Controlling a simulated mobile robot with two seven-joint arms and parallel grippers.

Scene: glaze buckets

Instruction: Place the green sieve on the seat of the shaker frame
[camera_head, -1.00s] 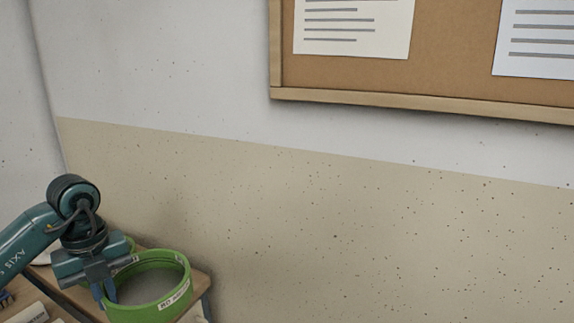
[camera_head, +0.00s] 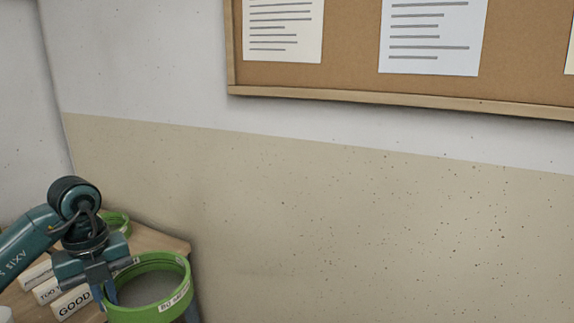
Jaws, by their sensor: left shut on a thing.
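The green sieve (camera_head: 150,288) is a round green ring with a grey mesh and a white label on its rim. It is at the lower left of the head view. My left gripper (camera_head: 108,290) is shut on the near-left side of its rim and holds it roughly level at the table's right end. A second green ring (camera_head: 119,221) sits on the table behind my left arm, partly hidden by it. The shaker frame does not show clearly. My right gripper is not in view.
A wooden table (camera_head: 160,240) stands against the wall at the lower left. White label blocks, one reading GOOD (camera_head: 72,302), lie on it left of the gripper. A cork board (camera_head: 350,55) with papers hangs on the wall. The area right of the table shows only wall.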

